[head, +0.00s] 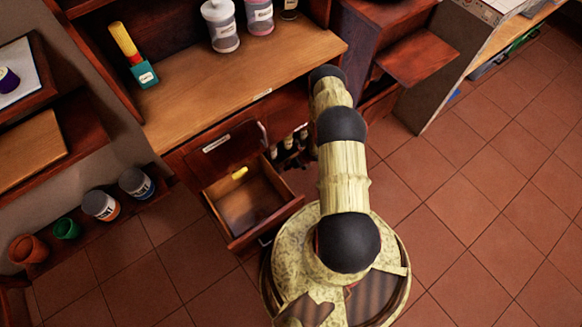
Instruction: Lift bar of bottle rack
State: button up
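Several dark bottles (288,146) with pale parts show in a shadowed opening under the wooden counter, just left of my arm. They seem to be in the bottle rack, but its bar cannot be made out. My arm reaches up the picture from my base, and its far end bends down at the counter's front edge. My gripper is not visible; the arm or the counter may hide it. Whether it touches the rack or bar cannot be told.
An open drawer (262,241) with a small yellow item (240,173) juts out left of my arm. Jars (220,26) and a yellow-and-teal item (144,75) stand on the counter (225,85). Paint cans (101,205) stand at left. Tiled floor (480,220) at right is clear.

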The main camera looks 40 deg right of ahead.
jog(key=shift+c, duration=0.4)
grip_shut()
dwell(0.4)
